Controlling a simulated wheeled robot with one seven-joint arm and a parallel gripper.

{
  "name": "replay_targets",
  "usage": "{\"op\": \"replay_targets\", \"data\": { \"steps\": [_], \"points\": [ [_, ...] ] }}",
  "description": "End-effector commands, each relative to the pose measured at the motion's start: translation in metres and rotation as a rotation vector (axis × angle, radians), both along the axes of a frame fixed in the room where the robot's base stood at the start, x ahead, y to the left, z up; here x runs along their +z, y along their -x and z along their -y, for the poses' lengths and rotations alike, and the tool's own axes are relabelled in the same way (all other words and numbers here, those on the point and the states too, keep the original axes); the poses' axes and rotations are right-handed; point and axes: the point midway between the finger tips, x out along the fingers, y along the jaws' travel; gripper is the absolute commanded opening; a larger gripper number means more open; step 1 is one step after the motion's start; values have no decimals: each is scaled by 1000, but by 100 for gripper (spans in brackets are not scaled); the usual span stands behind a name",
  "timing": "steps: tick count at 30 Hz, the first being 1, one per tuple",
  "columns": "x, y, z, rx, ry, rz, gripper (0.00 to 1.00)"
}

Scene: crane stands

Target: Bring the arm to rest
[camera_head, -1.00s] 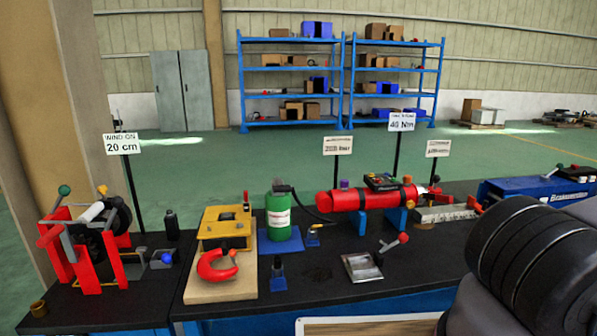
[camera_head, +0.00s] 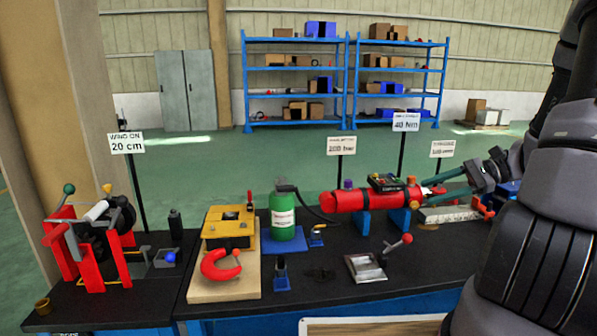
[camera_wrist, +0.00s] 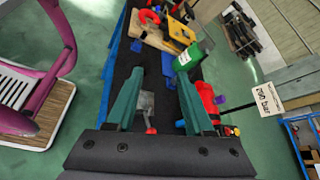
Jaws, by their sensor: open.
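My gripper (camera_head: 428,190) is at the right of the head view, with two teal fingers spread apart and pointing left. The fingers appear in front of the right end of the red cylinder (camera_head: 345,200); I cannot tell whether they touch anything there. In the wrist view my gripper (camera_wrist: 160,74) is open, with nothing held between the fingers. The dark bench top shows between them, with a small grey metal plate lower down. My dark arm fills the right side of the head view.
The black bench (camera_head: 330,262) carries a green bottle (camera_head: 283,215), a red clamp (camera_head: 220,265) on a wooden board, a red-framed winch (camera_head: 90,245) and several upright sign posts. In the wrist view a purple-framed object (camera_wrist: 65,40) stands on the floor at left. Blue shelves (camera_head: 295,68) stand far back.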

Motion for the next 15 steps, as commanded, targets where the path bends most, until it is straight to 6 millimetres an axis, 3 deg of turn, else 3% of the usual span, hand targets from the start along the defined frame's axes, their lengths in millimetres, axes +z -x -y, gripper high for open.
{"op": "replay_targets", "data": {
  "steps": [6, 15],
  "points": [
    [40, 24, -37, 206, 333, 74, 52],
    [99, 57, -66, 369, 747, 283, 52]
  ]
}}
